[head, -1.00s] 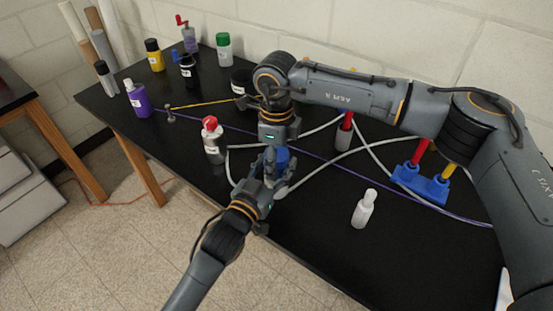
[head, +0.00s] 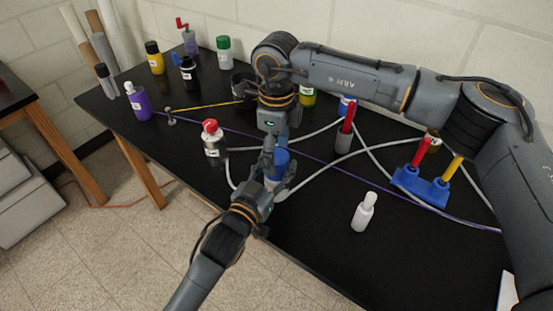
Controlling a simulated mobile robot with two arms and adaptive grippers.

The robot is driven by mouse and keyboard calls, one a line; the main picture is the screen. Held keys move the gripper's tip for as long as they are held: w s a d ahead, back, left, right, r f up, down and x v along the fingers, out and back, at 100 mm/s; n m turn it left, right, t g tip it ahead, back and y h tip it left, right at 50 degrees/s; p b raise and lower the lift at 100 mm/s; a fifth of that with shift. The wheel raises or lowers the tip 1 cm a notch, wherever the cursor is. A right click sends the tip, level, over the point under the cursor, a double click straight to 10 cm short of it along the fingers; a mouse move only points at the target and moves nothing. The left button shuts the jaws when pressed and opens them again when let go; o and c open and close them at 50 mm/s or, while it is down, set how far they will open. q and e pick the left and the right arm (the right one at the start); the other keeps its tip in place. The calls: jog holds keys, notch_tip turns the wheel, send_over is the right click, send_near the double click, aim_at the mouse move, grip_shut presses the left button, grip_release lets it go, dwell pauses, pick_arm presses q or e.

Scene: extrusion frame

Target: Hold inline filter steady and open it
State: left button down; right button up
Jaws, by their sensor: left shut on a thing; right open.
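The inline filter (head: 282,160) stands on the black table with a blue top. Pale tubing runs up to both sides of it. My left gripper (head: 274,185) comes in from the front and is shut on the filter's lower part, hiding much of it. My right gripper (head: 272,146) points down from above, open, with its fingers beside the blue top. It partly covers the top in this view, so I cannot tell whether the fingers touch it.
A bottle with a red cap (head: 214,143) stands close on the left. A blue stand (head: 420,184) holds red and yellow tools farther right. Purple and white cords cross the table. The front right tabletop is clear.

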pick_arm(q)
jog(key=c, duration=0.5)
grip_release()
